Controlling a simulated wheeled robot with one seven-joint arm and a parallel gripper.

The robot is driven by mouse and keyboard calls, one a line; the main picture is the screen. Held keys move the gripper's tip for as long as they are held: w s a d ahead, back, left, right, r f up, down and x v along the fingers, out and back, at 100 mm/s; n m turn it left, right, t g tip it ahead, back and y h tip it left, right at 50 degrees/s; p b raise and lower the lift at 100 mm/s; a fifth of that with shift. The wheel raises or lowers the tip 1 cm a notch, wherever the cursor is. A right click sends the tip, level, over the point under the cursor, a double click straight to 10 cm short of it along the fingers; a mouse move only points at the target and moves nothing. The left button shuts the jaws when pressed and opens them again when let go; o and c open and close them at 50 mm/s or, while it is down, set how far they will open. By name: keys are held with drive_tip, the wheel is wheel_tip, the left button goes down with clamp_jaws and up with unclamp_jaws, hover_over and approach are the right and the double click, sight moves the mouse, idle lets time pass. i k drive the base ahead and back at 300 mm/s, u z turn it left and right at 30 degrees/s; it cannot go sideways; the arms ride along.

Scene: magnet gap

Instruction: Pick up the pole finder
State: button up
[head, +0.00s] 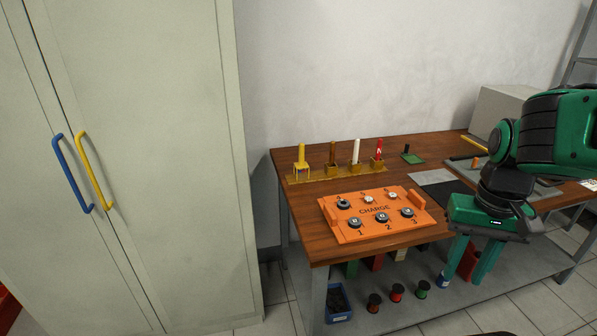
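No label shows which thing is the pole finder. Candidates stand at the back of the wooden bench (300,228). A small upright black piece (407,148) stands on a green base (413,159). To its left, a red rod (379,149) with a pale mark, a white rod (356,151), a brown rod (333,153) and a yellow rod (302,153) stand upright in brass-coloured holders. My gripper (463,277) is at the right, near the bench's front edge, pointing down. Its green fingers are apart with nothing seen between them. It is well away from the rods.
An orange CHARGE board (340,228) with several round pieces lies at the bench front. A dark mat (440,190) is partly behind my arm. A grey box (500,110) stands at the back right. The lower shelf holds spools and a blue bin (338,303). A tall cabinet (150,150) stands left.

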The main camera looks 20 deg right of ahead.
sight(301, 164)
drive_tip(key=z, duration=0.1)
drive_tip(key=i, duration=1)
drive_tip(key=u, duration=0.1)
